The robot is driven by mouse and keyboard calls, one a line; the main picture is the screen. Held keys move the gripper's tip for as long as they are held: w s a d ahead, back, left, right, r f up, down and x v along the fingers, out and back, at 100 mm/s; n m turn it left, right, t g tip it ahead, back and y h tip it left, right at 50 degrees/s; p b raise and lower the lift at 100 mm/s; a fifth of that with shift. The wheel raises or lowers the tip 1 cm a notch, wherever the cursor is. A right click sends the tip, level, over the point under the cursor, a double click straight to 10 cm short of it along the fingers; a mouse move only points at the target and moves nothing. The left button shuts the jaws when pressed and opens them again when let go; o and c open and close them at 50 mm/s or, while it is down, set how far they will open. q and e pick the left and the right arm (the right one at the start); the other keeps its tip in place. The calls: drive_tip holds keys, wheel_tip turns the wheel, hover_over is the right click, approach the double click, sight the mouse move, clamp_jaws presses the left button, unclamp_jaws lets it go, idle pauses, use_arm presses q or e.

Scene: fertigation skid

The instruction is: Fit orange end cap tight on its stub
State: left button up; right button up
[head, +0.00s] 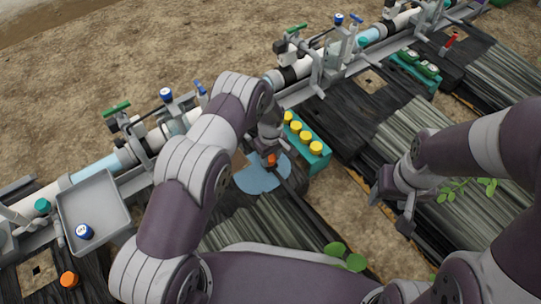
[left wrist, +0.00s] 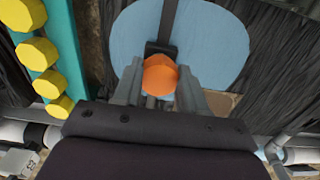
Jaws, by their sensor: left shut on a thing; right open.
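An orange cap (head: 271,160) is between the fingers of my left gripper (head: 269,153), above or at a pale blue round patch. In the left wrist view the orange cap (left wrist: 160,76) sits between the two grey fingers, and my left gripper (left wrist: 160,92) is shut on it. A dark narrow line (left wrist: 168,22) ends in a dark block (left wrist: 159,48) just beyond the cap; I cannot tell whether the cap touches it or which part is the stub. My right gripper (head: 392,202) is open and empty, off to the right over the dark strips.
A teal rack (head: 322,160) with several yellow caps stands close right of my left gripper. A second orange cap (head: 69,279) lies at the lower left. The pipe (head: 270,88) with valves runs behind.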

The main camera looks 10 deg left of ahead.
use_arm(q)
drive_tip(key=shift+f, duration=0.3)
drive_tip(key=o, duration=0.7)
drive_tip(key=shift+f+b, duration=0.35)
drive_tip(key=shift+c, duration=0.3)
